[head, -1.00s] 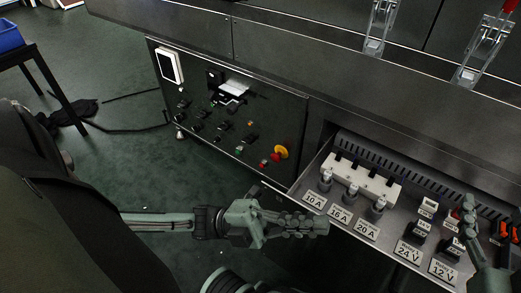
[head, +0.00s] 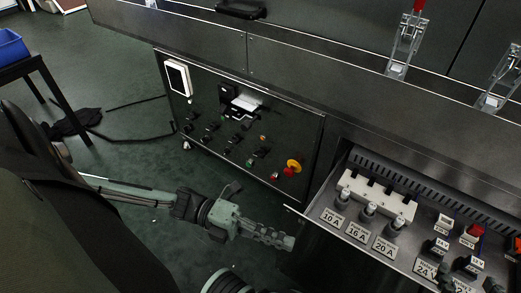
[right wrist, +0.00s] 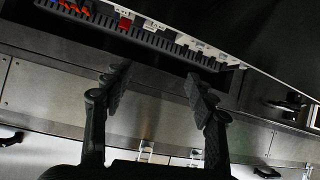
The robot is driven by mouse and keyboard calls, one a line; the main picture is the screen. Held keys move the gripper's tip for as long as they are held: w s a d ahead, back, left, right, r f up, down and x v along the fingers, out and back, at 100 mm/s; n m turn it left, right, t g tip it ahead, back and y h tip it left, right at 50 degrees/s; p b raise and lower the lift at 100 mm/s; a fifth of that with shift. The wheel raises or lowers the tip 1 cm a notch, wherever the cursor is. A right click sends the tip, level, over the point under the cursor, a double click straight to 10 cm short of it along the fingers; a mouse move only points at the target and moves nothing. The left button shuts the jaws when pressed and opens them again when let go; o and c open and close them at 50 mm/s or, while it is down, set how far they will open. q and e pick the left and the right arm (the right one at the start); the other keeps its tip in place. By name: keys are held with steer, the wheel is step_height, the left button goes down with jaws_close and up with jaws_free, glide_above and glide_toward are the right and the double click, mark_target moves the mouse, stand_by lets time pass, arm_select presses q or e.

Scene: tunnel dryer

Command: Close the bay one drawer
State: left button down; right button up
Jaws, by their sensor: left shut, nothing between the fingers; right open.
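The bay one drawer appears to be the open drawer (head: 412,238) at lower right in the head view. It holds a white block with fuse holders, labels reading 10 A, 16 A, 20 A and 24 V, and relays. My left gripper (head: 290,243) is shut and empty, left of and close to the drawer's front left corner; whether it touches cannot be told. My right gripper (right wrist: 157,82) is open and empty in the right wrist view. The drawer's slotted strip (right wrist: 150,38) and red and orange parts show beyond its fingers.
A control panel (head: 240,130) with knobs, a yellow-and-red button (head: 293,167) and a white display (head: 178,78) is left of the drawer. Two toggle clamps (head: 404,45) stand above.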

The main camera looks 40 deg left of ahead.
mark_target(302, 229)
arm_select(q)
steer(key=w, duration=0.1)
steer(key=w+d, duration=0.1)
steer(key=w, duration=0.1)
steer(key=w+d, duration=0.1)
steer(key=shift+w+d, duration=0.1)
steer(key=shift+w, duration=0.25)
arm_select(e)
steer(key=shift+w+a+r+t+y, duration=0.2)
steer(key=shift+w+a+r+t, duration=0.15)
steer(key=shift+a+r, duration=0.15)
steer(key=shift+w+a+r+t+y, duration=0.25)
steer(key=shift+a+r+t, duration=0.15)
steer(key=shift+r, duration=0.15)
